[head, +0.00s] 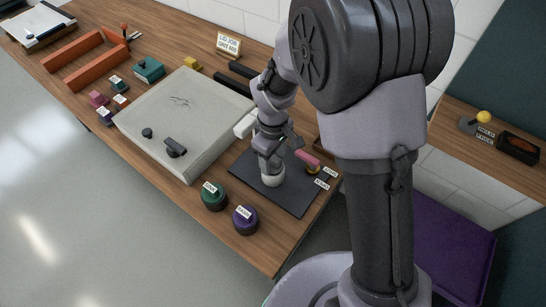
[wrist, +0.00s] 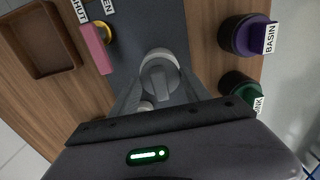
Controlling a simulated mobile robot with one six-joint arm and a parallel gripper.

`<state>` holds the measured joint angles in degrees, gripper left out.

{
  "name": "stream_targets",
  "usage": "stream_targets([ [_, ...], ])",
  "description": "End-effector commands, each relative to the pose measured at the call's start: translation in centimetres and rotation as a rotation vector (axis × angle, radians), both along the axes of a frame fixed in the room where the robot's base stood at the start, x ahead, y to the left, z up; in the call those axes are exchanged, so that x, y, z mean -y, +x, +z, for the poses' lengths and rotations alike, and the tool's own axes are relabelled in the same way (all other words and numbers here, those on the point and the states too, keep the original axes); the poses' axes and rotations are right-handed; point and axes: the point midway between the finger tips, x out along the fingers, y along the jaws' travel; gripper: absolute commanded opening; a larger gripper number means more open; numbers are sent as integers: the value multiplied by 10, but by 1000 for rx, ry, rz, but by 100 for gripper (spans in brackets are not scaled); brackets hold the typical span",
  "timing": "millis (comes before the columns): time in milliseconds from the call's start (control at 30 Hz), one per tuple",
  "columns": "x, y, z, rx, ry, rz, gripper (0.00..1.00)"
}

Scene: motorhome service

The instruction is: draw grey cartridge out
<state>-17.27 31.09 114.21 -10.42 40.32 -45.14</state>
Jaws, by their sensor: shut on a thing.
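The grey cartridge (wrist: 160,77) shows in the wrist view as a grey knobbed top inside a pale round collar (wrist: 158,54) on the dark mat. My gripper (wrist: 158,98) is shut on this grey top, a finger on each side. In the head view my gripper (head: 270,156) points down over the pale round collar (head: 272,180), which stands on the dark mat (head: 296,201). The fingers and wrist hide most of the cartridge there. I cannot tell how deep it sits in the collar.
A pink lever (head: 307,159) on a yellow base, with SHUT and OPEN labels, stands close to the right. Green (head: 213,195) and purple (head: 245,219) knobs, the latter labelled BASIN, stand in front. A big pale box (head: 185,115) is left. A brown tray (wrist: 45,40) is near.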

Motion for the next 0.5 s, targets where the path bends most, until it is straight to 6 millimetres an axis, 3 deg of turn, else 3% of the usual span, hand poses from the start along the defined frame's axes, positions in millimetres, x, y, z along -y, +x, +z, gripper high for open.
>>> stream_targets([
  [500, 0, 0, 62, 1, 0, 0, 0],
])
